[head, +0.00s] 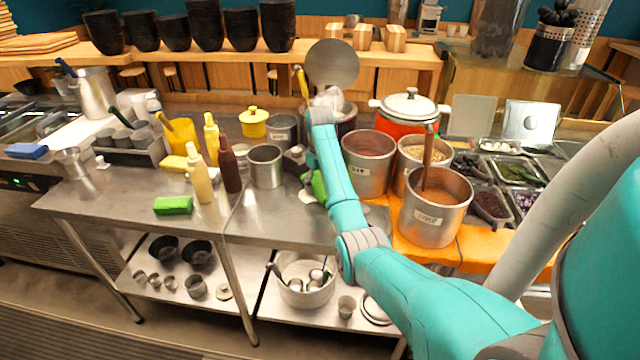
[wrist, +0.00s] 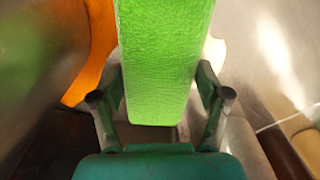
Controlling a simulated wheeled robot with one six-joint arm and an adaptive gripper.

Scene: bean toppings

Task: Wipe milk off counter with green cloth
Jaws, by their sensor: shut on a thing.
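My gripper (wrist: 160,92) is shut on a bright green cloth (wrist: 163,55), with one finger on each side of it in the wrist view. In the head view the cloth (head: 318,186) shows low over the steel counter (head: 283,215), partly hidden by my arm. My gripper (head: 298,157) is mostly hidden there too. A small pale patch (head: 307,194) beside the cloth may be the milk. I cannot tell whether the cloth touches the counter.
A steel pot (head: 266,166) stands left of my gripper, and a labelled pot (head: 369,165) stands close on the right. A brown bottle (head: 229,166) and a yellow bottle (head: 200,178) stand farther left. Another green block (head: 173,205) lies near the front edge. The front counter is clear.

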